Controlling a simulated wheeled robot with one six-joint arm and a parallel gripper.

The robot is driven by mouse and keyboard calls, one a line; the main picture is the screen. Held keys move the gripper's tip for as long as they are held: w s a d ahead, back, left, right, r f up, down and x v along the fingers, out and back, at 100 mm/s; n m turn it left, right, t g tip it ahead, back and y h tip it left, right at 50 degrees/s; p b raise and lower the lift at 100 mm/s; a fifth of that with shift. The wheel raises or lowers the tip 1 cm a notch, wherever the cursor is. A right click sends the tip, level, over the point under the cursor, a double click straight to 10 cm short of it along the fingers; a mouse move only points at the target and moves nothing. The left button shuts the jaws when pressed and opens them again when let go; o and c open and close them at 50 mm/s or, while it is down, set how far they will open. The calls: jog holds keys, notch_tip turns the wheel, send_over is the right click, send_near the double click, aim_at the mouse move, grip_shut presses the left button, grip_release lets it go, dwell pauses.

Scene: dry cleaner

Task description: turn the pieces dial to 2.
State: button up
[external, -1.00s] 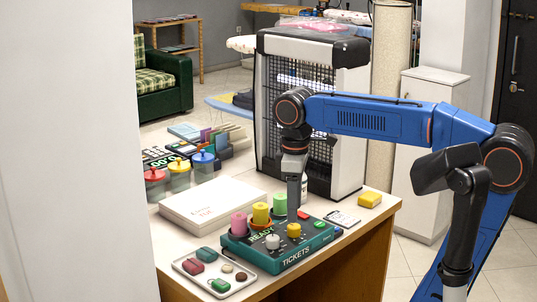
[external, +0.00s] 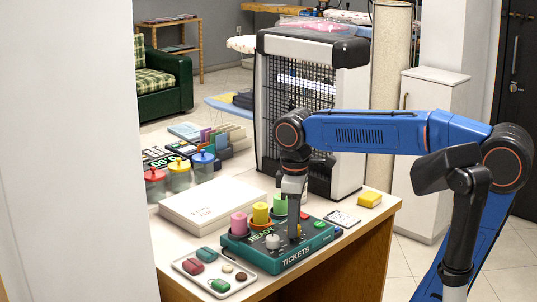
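A teal ticket machine (external: 302,256) marked "TICKETS" and "READY" sits near the front edge of the counter. On its top is a white knob (external: 273,242). A red button (external: 304,216) and a green button (external: 319,225) lie to the right.
Pink (external: 239,224), yellow (external: 261,213) and green (external: 280,204) cylinders stand along the machine's back. A tray (external: 232,287) with small items lies in front left. A white box (external: 213,206) lies behind.

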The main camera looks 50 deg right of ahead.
jog(key=shift+m, duration=0.4)
jog(key=m, duration=0.3)
jog(key=shift+m, duration=2.5)
jog(key=o, duration=1.1)
jog(key=shift+c, duration=0.2)
notch_tip(320, 180, up, 18)
jog(key=shift+a+f, duration=0.25)
jog(key=shift+a, duration=0.05)
jog(key=shift+f, duration=0.1)
